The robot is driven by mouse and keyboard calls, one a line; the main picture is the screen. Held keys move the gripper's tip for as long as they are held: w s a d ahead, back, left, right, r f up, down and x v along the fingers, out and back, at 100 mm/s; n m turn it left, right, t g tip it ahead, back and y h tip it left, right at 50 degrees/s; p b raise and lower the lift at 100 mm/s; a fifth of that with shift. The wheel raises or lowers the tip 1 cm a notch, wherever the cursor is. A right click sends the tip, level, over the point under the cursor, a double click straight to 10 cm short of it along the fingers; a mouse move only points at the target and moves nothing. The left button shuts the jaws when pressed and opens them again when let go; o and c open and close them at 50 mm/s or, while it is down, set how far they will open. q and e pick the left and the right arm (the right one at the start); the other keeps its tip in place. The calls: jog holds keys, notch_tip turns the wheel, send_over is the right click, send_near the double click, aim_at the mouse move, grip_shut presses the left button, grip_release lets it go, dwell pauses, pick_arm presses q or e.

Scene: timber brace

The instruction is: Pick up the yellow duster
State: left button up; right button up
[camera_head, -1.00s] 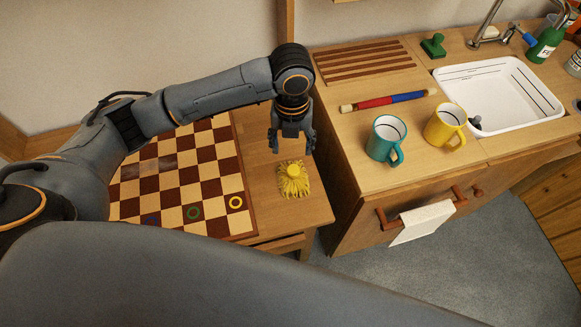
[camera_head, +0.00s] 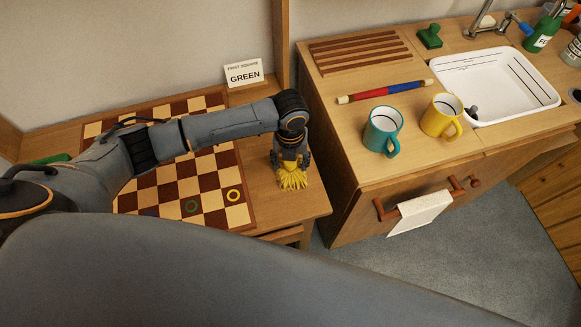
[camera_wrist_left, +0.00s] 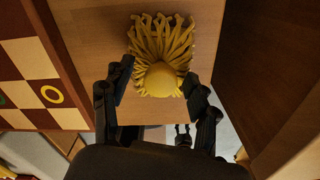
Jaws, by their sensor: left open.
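My left gripper (camera_head: 291,160) has come down over the duster. The fingers (camera_wrist_left: 158,88) stand open on both sides of the knob, with gaps showing. The gripper hides part of the duster in the head view. My right gripper is not in view.
The checkered board (camera_head: 213,185) with colored rings lies left of the duster. A counter to the right carries a teal mug (camera_head: 381,130), a yellow mug (camera_head: 437,115), a red-blue rod (camera_head: 385,92) and a white sink (camera_head: 505,88). A "GREEN" sign (camera_head: 244,76) stands behind.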

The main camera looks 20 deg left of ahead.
aim_at(291, 163)
pick_arm(q)
jog(key=shift+f, duration=0.15)
grip_shut()
jog(key=shift+r, duration=0.65)
notch_tip(291, 163, up, 2)
jog(key=shift+s+d+r, duration=0.1)
jog(key=shift+d+r, duration=0.05)
jog(key=shift+r, duration=0.05)
jog(key=s+d+r, duration=0.7)
jog(key=s+r, duration=0.2)
jog(key=s, duration=0.2)
jog(key=shift+s+d+r, duration=0.2)
jog(key=shift+d, duration=0.1)
